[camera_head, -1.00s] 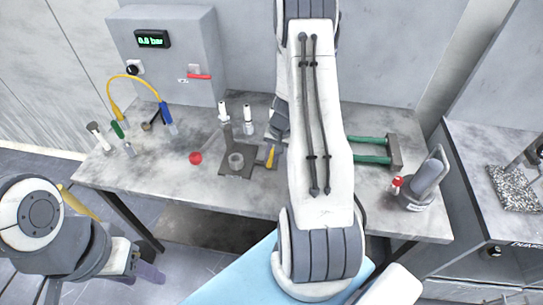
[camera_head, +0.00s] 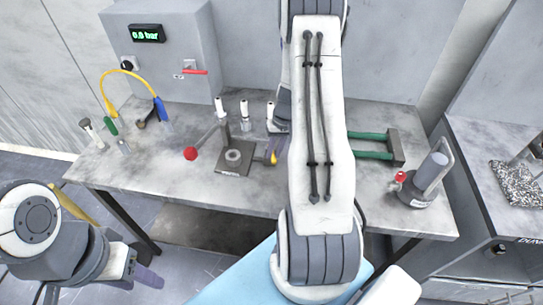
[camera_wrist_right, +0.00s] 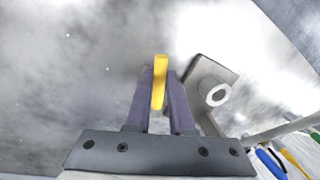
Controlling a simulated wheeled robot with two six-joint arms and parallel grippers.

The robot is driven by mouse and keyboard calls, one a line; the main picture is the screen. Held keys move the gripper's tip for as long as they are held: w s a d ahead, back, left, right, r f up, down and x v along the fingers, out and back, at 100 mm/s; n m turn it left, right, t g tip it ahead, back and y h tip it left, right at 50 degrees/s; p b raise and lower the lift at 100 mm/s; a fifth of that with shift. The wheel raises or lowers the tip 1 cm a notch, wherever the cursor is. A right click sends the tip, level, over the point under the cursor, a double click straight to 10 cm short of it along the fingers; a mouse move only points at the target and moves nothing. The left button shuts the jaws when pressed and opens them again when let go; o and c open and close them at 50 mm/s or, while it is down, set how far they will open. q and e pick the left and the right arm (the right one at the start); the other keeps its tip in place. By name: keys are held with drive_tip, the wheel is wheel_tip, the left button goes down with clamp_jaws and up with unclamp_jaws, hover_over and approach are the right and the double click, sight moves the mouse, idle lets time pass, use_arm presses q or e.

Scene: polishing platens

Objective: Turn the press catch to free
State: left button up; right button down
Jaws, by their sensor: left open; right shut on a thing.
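The press (camera_head: 233,160) stands on the table as a dark square base plate with a round ring and an upright. Its lever ends in a red knob (camera_head: 190,153). The base plate and ring also show in the right wrist view (camera_wrist_right: 215,94). My right gripper (camera_wrist_right: 160,85) is shut on a yellow bar (camera_wrist_right: 159,80), which sits between its purple fingers beside the press. The yellow bar also shows in the head view (camera_head: 273,157). Whether it joins the press is hidden. My left gripper (camera_head: 147,277) is open, low at the left, away from the table.
A grey box with a pressure display (camera_head: 147,33) and a red lever (camera_head: 194,72) stands behind. White-capped vials (camera_head: 244,108) stand behind the press. The front table strip is clear.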

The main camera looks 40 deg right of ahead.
drive_tip(key=n+b, duration=0.1)
drive_tip(key=d+n+b, duration=0.1)
drive_tip(key=n, duration=0.1)
drive_tip(key=shift+s+d+n+g, duration=0.1)
drive_tip(key=shift+d+n+g, duration=0.1)
drive_tip(key=shift+n+g, duration=0.1)
drive_tip(key=shift+d+n+g+b, duration=0.2)
drive_tip(key=shift+d+n+b, duration=0.15)
drive_tip(key=shift+n, duration=0.7)
drive_tip(key=shift+d+n+g+b, duration=0.25)
drive_tip(key=shift+d+n, duration=0.1)
drive_tip(key=shift+n, duration=0.7)
drive_tip(key=shift+r, duration=0.1)
drive_tip(key=c, duration=0.8)
unclamp_jaws()
drive_tip(key=r, duration=0.3)
drive_tip(key=d+r+b, duration=0.1)
drive_tip(key=r, duration=0.2)
drive_tip(key=d+r+b, duration=0.1)
drive_tip(key=r, duration=0.3)
drive_tip(key=shift+w+r, duration=0.1)
drive_tip(key=shift+w, duration=0.2)
